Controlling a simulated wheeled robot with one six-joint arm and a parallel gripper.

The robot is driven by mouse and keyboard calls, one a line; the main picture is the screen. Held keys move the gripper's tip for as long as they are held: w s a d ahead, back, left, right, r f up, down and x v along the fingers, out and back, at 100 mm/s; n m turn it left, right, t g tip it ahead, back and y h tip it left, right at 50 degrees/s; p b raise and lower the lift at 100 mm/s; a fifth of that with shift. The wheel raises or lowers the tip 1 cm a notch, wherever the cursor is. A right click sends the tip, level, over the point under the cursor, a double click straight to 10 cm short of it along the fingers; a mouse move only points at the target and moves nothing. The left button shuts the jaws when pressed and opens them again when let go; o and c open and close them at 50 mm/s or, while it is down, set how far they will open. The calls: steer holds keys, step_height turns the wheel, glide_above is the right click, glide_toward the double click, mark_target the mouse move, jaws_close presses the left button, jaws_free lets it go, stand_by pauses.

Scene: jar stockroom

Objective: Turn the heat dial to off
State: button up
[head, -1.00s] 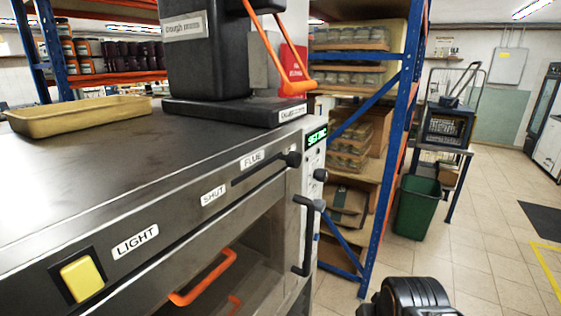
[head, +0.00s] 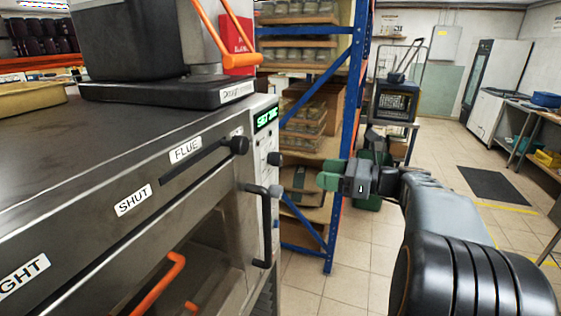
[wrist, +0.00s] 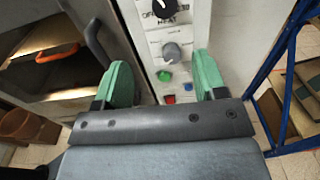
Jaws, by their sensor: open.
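The heat dial (wrist: 164,8) is a black knob at the top edge of the wrist view, partly cut off, with OFF lettering to its left and HEAT below it. Its pointer setting is not clear. In the head view the dial (head: 273,158) sticks out from the oven's narrow pale control panel, below a green lit display. My gripper (head: 330,174) has green fingertips and is to the right of the panel, apart from it. In the wrist view my gripper (wrist: 163,80) is open and empty, with a lower grey knob (wrist: 171,52) showing between and beyond the fingers.
Green (wrist: 164,76), red and blue buttons sit below the grey knob. A dark oven door handle (head: 266,225) stands out left of the panel. Blue shelving (head: 345,100) stands behind. Open tiled floor (head: 455,150) lies to the right.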

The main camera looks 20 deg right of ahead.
mark_target(281, 160)
steer(key=shift+m+t, duration=0.3)
steer(key=x, duration=0.4)
steer(key=p+x, duration=0.1)
steer(key=x, duration=0.3)
steer(key=r+x, duration=0.1)
steer(key=x, duration=0.4)
steer(key=shift+w+d+p, duration=0.2)
steer(key=shift+p, duration=0.2)
steer(key=c, duration=0.9)
